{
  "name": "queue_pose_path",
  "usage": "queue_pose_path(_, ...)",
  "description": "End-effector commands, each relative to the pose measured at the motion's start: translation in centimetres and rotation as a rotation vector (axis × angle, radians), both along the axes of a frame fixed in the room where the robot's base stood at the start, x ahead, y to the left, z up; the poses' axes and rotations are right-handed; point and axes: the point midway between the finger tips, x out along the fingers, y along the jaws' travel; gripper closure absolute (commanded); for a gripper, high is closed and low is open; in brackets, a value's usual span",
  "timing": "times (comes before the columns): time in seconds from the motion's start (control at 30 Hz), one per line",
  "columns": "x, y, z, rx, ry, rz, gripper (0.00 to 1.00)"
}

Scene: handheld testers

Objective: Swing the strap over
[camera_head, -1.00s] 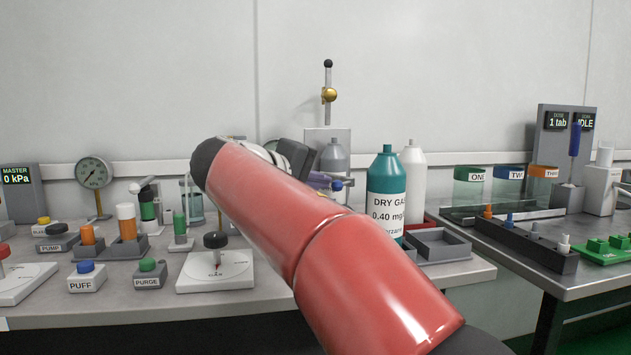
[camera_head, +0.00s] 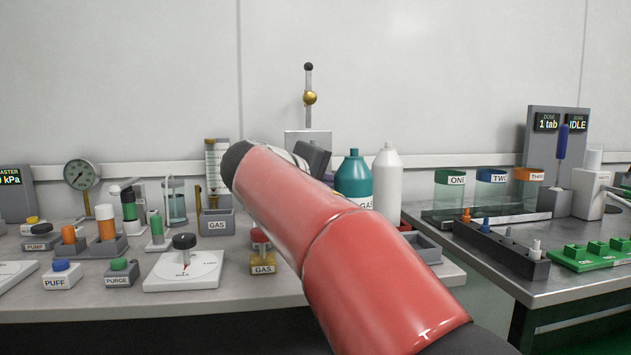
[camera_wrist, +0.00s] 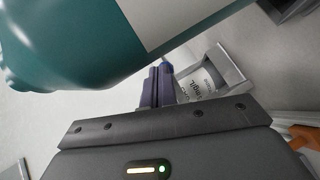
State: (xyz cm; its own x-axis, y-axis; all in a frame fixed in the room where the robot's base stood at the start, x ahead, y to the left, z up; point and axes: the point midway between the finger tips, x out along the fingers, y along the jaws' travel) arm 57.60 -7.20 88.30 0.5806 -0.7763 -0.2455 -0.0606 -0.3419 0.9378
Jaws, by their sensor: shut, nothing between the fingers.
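My gripper (camera_wrist: 160,72) shows at the middle of the wrist view as two dark purple fingers pressed together, shut and empty. In the head view my red arm hides it. A teal bottle (camera_head: 354,178) stands behind the arm on the left bench, its lower part covered. In the wrist view the teal bottle (camera_wrist: 75,40) fills the upper left, close beside the fingers. A grey holder (camera_wrist: 232,68) with a pale labelled cylinder (camera_wrist: 197,82) lies just right of the fingertips. I cannot make out a strap clearly in either current view.
A white bottle (camera_head: 388,182) stands right of the teal one. A stand with a brass ball (camera_head: 310,98) rises behind the arm. The right bench carries a peg rack (camera_head: 500,246).

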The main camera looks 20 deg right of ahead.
Motion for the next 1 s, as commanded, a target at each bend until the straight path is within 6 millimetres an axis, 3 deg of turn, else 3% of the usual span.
queue_pose_path(0.4, 0.9, -1.8, 0.0, 0.0, 0.0, 0.0, 1.0)
queue_pose_path(1.0, 1.0, -1.9, 0.0, 0.0, 0.0, 0.001, 1.0)
